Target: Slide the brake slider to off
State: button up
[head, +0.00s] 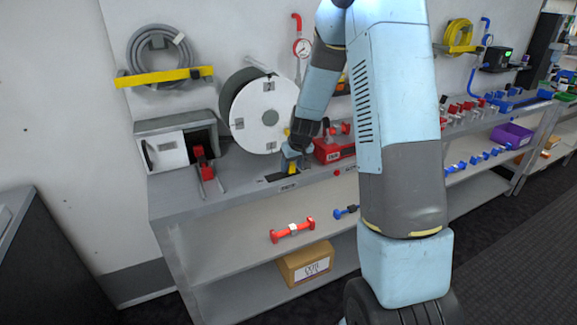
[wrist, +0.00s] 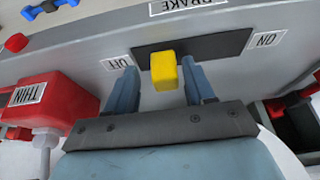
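The brake slider's yellow knob (wrist: 164,71) sits on a dark slot plate (wrist: 220,44) in the wrist view, left of the slot's middle. The OFF label (wrist: 117,62) is at the left end and the ON label (wrist: 265,40) at the right end, both upside down. My gripper (wrist: 160,64) is open, with one finger on each side of the knob. A gap shows on both sides, narrower at the right finger. In the head view my gripper (head: 291,160) is low at the bench top, and its fingers mostly hide the slider.
A red box marked THIN (wrist: 50,105) stands close to my gripper at the left in the wrist view.

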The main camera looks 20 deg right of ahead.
jog(key=shift+s+r, duration=0.15)
jog(key=shift+r, duration=0.4)
jog(key=v, duration=1.2)
jog(key=shift+s+r, duration=0.2)
jog(key=shift+r, duration=0.05)
jog(key=shift+r, duration=0.1)
jog(key=s+a+r, duration=0.2)
jog(key=s+r, duration=0.9)
jog(key=s, duration=0.3)
jog(key=s+r+m, duration=0.1)
jog(key=s+r, duration=0.1)
jog(key=s, duration=0.6)
jog(key=s+r+t, duration=0.1)
jog(key=s, duration=0.7)
jog(key=shift+s+a+r+m+h, duration=0.25)
jog(key=shift+s+r+m+h, duration=0.05)
jog(key=shift+s+r+m, duration=0.1)
